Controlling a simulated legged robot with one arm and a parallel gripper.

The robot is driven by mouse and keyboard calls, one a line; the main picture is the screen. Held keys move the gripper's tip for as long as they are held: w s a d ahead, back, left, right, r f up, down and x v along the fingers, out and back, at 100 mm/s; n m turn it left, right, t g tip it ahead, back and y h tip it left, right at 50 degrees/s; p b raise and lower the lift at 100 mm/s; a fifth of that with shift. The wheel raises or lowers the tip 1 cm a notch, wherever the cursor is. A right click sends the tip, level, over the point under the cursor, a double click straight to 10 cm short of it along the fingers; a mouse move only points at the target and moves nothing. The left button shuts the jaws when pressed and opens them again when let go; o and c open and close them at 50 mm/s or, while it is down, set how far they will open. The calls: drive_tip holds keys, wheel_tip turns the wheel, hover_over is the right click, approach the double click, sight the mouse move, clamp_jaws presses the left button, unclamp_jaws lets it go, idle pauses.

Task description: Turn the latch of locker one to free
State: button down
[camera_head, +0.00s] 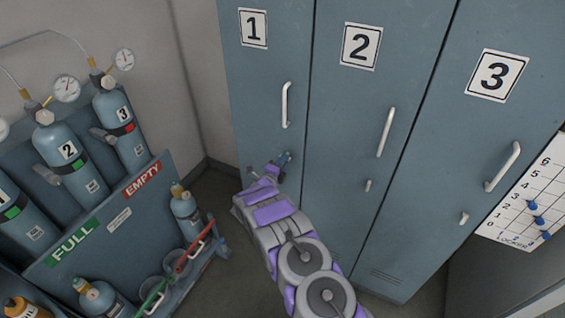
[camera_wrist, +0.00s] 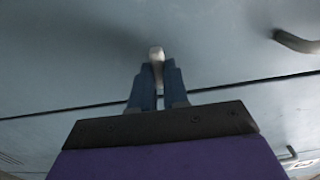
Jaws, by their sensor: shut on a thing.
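Locker one (camera_head: 262,100) is the blue-grey door with the "1" label, and it is closed. Its latch (camera_wrist: 156,54) is a small pale knob in the wrist view, between my two blue fingertips. My gripper (camera_head: 283,160) is at the lower right part of this door, below its long handle (camera_head: 286,105). In the wrist view my gripper (camera_wrist: 157,75) is shut on the latch. In the head view the latch is hidden behind my gripper, and its turn angle cannot be told.
Locker two's latch (camera_head: 368,185) and locker three's latch (camera_head: 464,218) show on the doors to the right. A rack of cylinders (camera_head: 140,195) stands at the left. A board with blue pegs (camera_head: 520,205) hangs at the far right.

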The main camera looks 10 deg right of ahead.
drive_tip(key=shift+f, duration=0.2)
drive_tip(key=c, duration=1.1)
unclamp_jaws()
drive_tip(key=shift+r, duration=0.1)
drive_tip(key=p+v, duration=0.1)
drive_tip(key=v, duration=1.6)
drive_tip(key=shift+s+a+p, duration=0.1)
drive_tip(key=shift+p, duration=0.25)
